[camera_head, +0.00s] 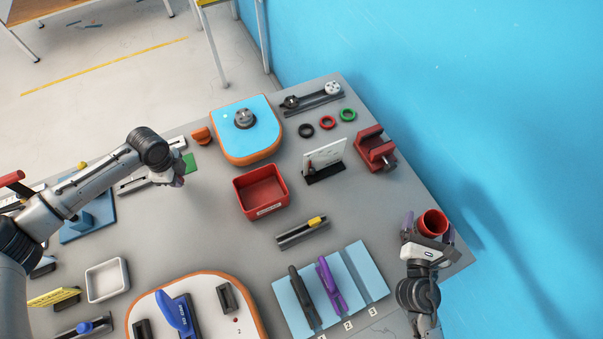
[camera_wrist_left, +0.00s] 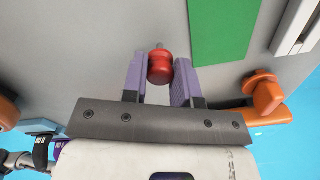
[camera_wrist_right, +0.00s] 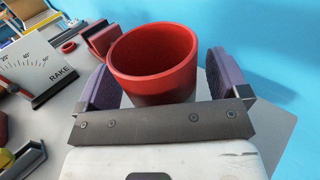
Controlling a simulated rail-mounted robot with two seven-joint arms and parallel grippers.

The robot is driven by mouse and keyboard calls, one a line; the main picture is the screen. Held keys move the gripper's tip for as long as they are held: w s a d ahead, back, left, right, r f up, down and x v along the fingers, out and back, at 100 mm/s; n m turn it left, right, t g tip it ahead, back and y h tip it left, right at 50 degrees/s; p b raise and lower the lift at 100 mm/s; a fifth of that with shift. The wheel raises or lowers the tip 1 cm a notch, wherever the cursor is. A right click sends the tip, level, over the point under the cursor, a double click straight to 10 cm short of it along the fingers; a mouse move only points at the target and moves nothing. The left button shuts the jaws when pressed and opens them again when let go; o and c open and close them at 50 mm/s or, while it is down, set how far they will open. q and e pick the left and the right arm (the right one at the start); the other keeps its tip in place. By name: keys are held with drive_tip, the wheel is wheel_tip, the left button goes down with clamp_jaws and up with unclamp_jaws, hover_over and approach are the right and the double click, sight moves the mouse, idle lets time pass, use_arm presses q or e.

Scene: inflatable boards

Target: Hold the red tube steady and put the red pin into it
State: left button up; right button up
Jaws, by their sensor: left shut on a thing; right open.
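My left gripper (camera_head: 178,181) is shut on the red pin (camera_wrist_left: 160,67), a rounded red piece with a small grey tip, seen between the purple fingers in the left wrist view (camera_wrist_left: 158,80). The pin is hard to make out in the head view. The red tube (camera_head: 433,222) is an open, hollow cylinder near the table's right edge. My right gripper (camera_head: 428,229) is open, with its fingers on either side of the tube, also clear in the right wrist view (camera_wrist_right: 152,60). The tube's base is hidden by the gripper. The two grippers are far apart.
A red bin (camera_head: 262,191) and a white scale plate (camera_head: 325,160) stand between the arms. A red block holder (camera_head: 375,150) is behind the tube. A blue board (camera_head: 246,128) lies at the back, and a blue wall (camera_head: 480,120) rises along the right.

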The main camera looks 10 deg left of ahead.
drive_tip(key=c, duration=1)
